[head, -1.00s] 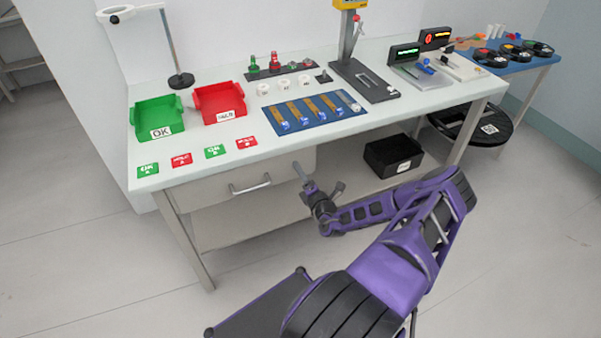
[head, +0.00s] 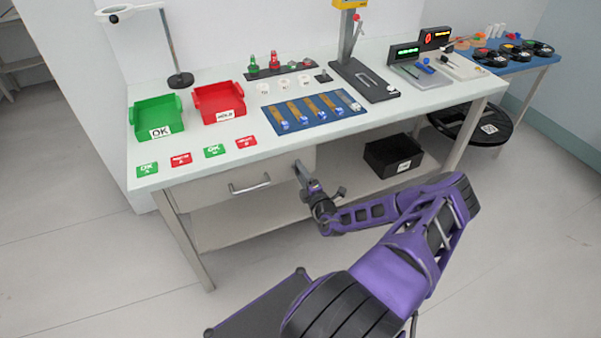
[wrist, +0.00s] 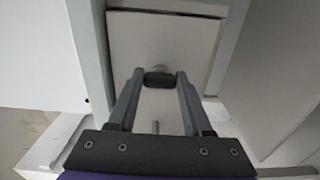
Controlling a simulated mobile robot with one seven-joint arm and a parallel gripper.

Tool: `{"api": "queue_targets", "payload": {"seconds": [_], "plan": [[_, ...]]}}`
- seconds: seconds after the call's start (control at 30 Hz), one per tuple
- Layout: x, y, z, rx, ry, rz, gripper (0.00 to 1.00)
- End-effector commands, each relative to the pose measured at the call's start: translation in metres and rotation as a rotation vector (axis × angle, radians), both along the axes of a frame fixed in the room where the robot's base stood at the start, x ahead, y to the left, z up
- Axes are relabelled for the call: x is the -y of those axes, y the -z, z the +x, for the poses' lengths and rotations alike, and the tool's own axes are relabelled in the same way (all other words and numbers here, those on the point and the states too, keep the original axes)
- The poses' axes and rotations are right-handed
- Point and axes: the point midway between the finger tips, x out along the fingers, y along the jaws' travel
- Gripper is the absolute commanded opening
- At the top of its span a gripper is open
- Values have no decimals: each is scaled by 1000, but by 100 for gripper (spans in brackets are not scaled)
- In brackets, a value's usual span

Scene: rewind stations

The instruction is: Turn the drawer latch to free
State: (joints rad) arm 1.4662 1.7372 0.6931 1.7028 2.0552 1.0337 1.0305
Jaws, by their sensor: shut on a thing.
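The drawer (head: 222,192) is under the left part of the white bench and looks closed, with a grey bar handle (head: 249,185) on its front. My gripper (head: 300,169) is at the right end of the drawer front. In the wrist view my gripper (wrist: 159,80) has its two fingers on either side of a small dark latch knob (wrist: 159,79), shut on it. The knob sits on a pale round base against a light panel. In the head view my gripper hides the latch, and I cannot tell which way it is turned.
On the bench (head: 215,142) are a green OK bin (head: 147,128), a red HOLD bin (head: 233,116), and a blue mat (head: 268,109) with several strips. A black bin (head: 375,168) sits on the lower shelf, right of my gripper. The floor in front is clear.

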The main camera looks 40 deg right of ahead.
Motion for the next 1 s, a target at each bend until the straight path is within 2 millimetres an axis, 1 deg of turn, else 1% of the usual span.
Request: {"api": "queue_targets", "payload": {"seconds": [0.17, 0.2, 0.33, 0.37, 0.63, 0.73, 0.87, 1.0], "plan": [[-1, 0, 0, 0, -2, 3, 0], [-1, 0, 0, 0, -2, 3, 55], [-1, 0, 0, 0, -1, 2, 79], [-1, 0, 0, 0, -1, 2, 80], [0, 0, -1, 0, 0, 1, 80], [-1, 0, -6, 0, 0, 1, 80], [-6, 0, -25, -1, 1, 2, 80], [-13, -1, -57, -1, 2, 3, 80]]}}
